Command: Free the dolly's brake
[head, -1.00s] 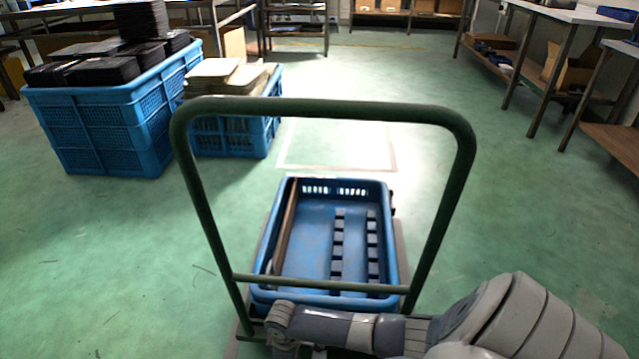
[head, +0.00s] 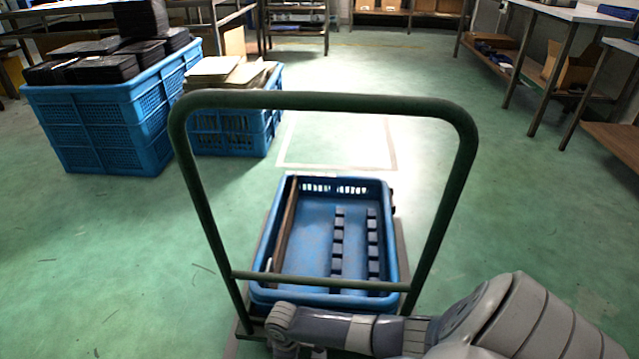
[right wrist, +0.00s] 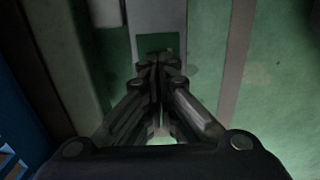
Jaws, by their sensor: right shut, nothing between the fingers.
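The dolly's green tube handle (head: 322,101) stands upright in front of me in the head view, with its deck under a blue crate (head: 390,250). My right arm reaches across the near end of the dolly, low down. In the right wrist view my right gripper (right wrist: 158,62) is shut and empty, pointing down. Its tips are at a grey plate-like part (right wrist: 158,18) with a green patch, possibly the brake pedal; I cannot tell whether they touch it. The brake is not recognisable in the head view. My left gripper is in neither view.
The dolly's crate holds a brown strip and dark blocks. Large blue crates (head: 110,125) with black trays stand at the left. Tables and shelves line the back and right. The marked floor rectangle (head: 340,165) beyond the dolly is clear.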

